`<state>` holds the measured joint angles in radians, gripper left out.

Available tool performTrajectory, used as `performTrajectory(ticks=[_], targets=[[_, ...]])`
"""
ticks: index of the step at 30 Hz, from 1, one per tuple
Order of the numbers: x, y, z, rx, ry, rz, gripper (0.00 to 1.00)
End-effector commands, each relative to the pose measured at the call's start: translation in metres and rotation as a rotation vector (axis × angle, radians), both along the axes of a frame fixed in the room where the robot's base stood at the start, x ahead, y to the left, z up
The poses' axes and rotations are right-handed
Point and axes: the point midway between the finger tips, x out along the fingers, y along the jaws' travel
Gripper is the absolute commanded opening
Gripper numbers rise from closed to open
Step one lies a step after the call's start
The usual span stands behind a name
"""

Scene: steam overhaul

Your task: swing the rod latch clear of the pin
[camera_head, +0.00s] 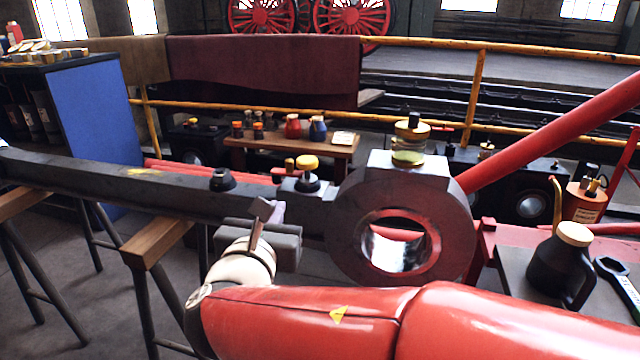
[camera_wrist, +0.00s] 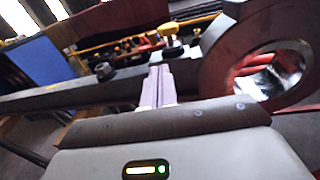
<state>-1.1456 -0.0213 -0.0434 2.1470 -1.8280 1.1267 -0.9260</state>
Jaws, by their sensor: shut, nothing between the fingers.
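The dark rod (camera_head: 110,182) runs in from the left to a big round eye (camera_head: 345,225) with a bright bore. I cannot tell which part is the latch and which the pin. My gripper (camera_head: 278,210) is at the near side of the rod, just left of the eye, its body hiding part of the rod. In the wrist view its pale fingers (camera_wrist: 156,88) are shut together and empty, pointing towards the yellow-capped knob (camera_wrist: 171,40). Whether they touch anything is unclear.
A brass-capped oil cup (camera_head: 410,145) stands on the eye. A red bar (camera_head: 560,130) slopes up to the right. Wooden trestles (camera_head: 160,242) stand under the rod. A yellow railing (camera_head: 420,45) is behind.

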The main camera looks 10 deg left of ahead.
Motion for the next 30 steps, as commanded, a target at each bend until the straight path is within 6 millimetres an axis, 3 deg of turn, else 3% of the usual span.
performTrajectory(ticks=[4,17,30], targets=[[-0.006,0.016,0.002,-0.041,-0.031,0.040,0.00],[0.003,0.016,0.002,-0.040,-0.031,0.037,0.00],[0.089,0.022,0.001,-0.041,-0.031,0.036,0.00]])
